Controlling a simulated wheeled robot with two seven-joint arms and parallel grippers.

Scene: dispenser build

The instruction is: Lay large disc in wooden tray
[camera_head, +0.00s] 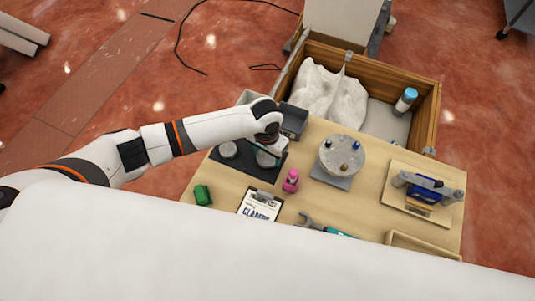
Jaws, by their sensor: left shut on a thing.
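My left gripper (268,149) reaches down over the black mat (243,169) at the table's back left. It is shut on a grey disc (266,160), seemingly the large disc; the gripper partly hides it, and I cannot tell whether it touches the mat. A smaller grey disc (228,149) lies on the mat to the left. A wooden tray (397,237) shows at the table's front right, its near part cut off by a white shape in the foreground. My right gripper is not in view.
A round grey plate with small pegs (342,155) stands mid-table. A pink bottle (291,181), a clipboard (260,205), a green block (202,195) and a blue device (427,188) stand around. A wooden crate (434,110) is behind the table. A dark bin (294,120) is near the gripper.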

